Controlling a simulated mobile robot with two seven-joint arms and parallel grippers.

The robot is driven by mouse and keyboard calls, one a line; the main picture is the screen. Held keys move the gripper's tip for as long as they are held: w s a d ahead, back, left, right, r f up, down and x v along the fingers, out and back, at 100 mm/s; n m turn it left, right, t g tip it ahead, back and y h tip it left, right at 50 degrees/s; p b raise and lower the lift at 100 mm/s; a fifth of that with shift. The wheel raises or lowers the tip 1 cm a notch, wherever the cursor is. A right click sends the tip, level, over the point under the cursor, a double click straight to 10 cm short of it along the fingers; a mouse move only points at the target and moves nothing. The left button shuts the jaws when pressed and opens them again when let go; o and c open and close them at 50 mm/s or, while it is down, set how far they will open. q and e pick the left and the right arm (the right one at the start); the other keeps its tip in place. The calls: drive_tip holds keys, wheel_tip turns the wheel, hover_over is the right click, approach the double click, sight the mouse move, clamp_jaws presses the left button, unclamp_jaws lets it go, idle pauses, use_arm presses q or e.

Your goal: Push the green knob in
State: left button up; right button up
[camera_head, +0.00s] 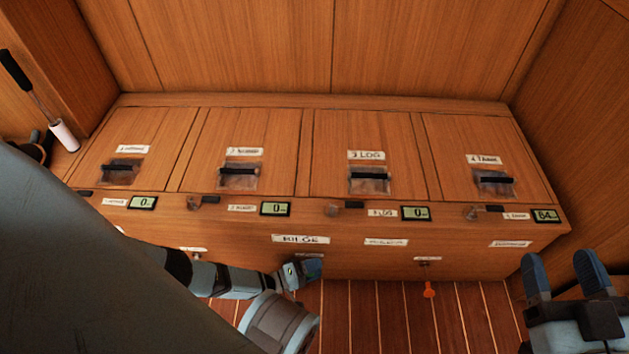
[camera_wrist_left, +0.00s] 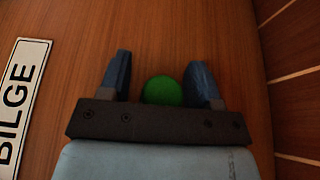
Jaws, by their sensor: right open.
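The green knob (camera_wrist_left: 163,91) shows in the left wrist view, on the wooden front panel beside the BILGE label (camera_wrist_left: 20,95). My left gripper (camera_wrist_left: 158,62) is open, with one finger on each side of the knob and a visible gap to both. The wrist view does not show whether the palm touches the knob. In the head view my left gripper (camera_head: 310,268) is at the lower front panel, under the BILGE label (camera_head: 300,239), and the knob is hidden there. My right gripper (camera_head: 566,268) is open and empty at the lower right.
A wooden bench (camera_head: 250,107) has several lidded compartments with black handles and small displays (camera_head: 275,209) along its front. The striped floor (camera_head: 380,320) lies below. A white-and-black handled tool (camera_head: 64,135) stands at left.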

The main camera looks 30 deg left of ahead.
use_arm(q)
drive_tip(key=shift+s, duration=0.1)
drive_tip(key=shift+s+a, duration=0.15)
drive_tip(key=shift+s, duration=0.1)
drive_tip(key=p+v, duration=0.1)
drive_tip(key=v, duration=1.2)
drive_tip(key=shift+p, duration=0.3)
use_arm(e)
drive_tip(key=shift+s+a+f+m+h, duration=0.15)
drive_tip(key=shift+s+a+m+h, duration=0.15)
drive_tip(key=shift+m, duration=0.3)
use_arm(q)
drive_tip(key=shift+a, duration=0.1)
